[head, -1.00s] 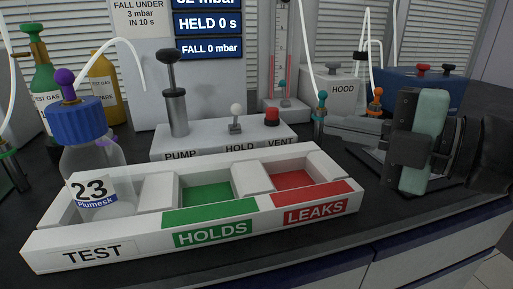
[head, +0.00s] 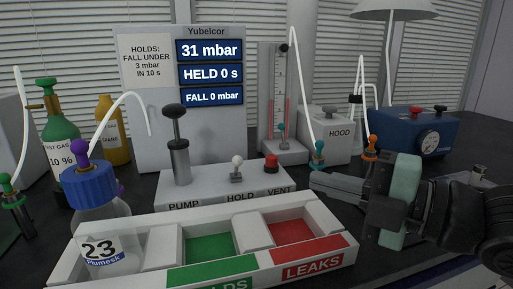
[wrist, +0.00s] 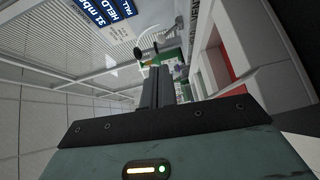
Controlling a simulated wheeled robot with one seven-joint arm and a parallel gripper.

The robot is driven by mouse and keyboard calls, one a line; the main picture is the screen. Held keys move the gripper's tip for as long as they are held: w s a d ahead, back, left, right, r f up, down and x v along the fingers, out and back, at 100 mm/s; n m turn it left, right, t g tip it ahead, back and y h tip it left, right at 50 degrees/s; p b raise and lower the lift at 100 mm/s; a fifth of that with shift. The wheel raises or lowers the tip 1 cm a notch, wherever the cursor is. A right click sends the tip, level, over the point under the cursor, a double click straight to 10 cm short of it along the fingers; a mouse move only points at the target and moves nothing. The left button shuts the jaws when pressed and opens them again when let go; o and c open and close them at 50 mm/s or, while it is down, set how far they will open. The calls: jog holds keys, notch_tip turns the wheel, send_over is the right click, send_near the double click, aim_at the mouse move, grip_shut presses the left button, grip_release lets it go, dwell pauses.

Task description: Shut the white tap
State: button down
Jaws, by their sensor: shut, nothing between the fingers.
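The white tap (head: 237,162) is a small white-knobbed lever on the pale panel (head: 208,184), above the word HOLD, between the black-topped pump and the red vent knob. Its lever looks roughly upright; I cannot tell from this whether it is open or shut. My gripper (head: 322,185) is to the right of the panel, apart from the tap, with its fingers pointing left. Its fingers are together and empty; they also show in the wrist view (wrist: 156,90). The tap cannot be made out clearly in the wrist view.
The black-topped pump (head: 180,160) stands left of the tap and the red vent knob (head: 271,163) right of it. In front lies the white tray (head: 165,228) with green and red bays, holding bottle 23 (head: 97,225). The display (head: 209,50) reads 31 mbar.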

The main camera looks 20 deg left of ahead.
aim_at(242, 161)
jog(key=shift+a+r+p, duration=0.2)
jog(key=shift+a+p, duration=0.3)
jog(key=shift+p, duration=2.2)
jog(key=x, duration=0.7)
jog(key=f+p+x, duration=0.1)
jog(key=x, duration=0.3)
jog(key=shift+w+a, duration=0.2)
jog(key=shift+a, duration=0.05)
jog(key=shift+r, duration=0.15)
